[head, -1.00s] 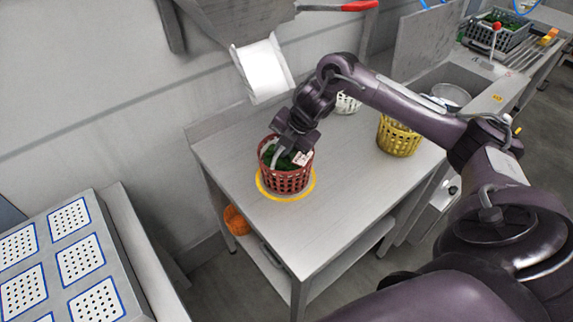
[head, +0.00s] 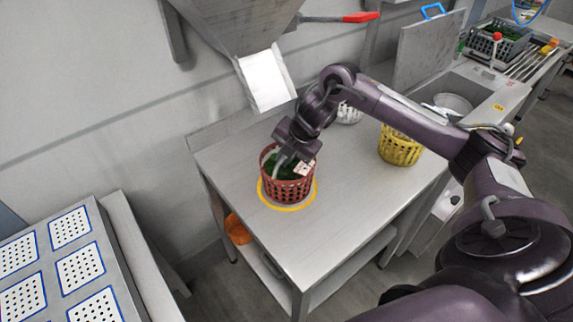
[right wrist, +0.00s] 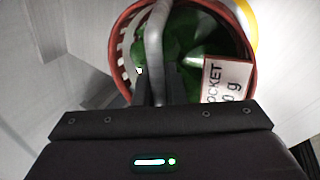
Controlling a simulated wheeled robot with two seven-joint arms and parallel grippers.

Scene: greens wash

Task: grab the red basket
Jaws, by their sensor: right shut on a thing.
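The red basket (head: 288,187) stands upright on the steel table, inside a yellow ring (head: 264,200). It holds dark green leaves (head: 277,166) and carries a white label (head: 304,168). In the right wrist view the basket rim (right wrist: 254,88) curves around the leaves, and the label (right wrist: 226,80) reads in part "OCKET". My right gripper (head: 283,158) reaches down over the basket. In the right wrist view its fingers (right wrist: 155,85) are shut on the grey handle (right wrist: 154,40). My left gripper is not in view.
A yellow basket (head: 400,147) and a white basket (head: 348,114) stand farther back on the steel table (head: 335,180). A metal chute (head: 265,80) hangs above the table's back edge. A panel with perforated plates (head: 80,268) is at the left. The table's front is clear.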

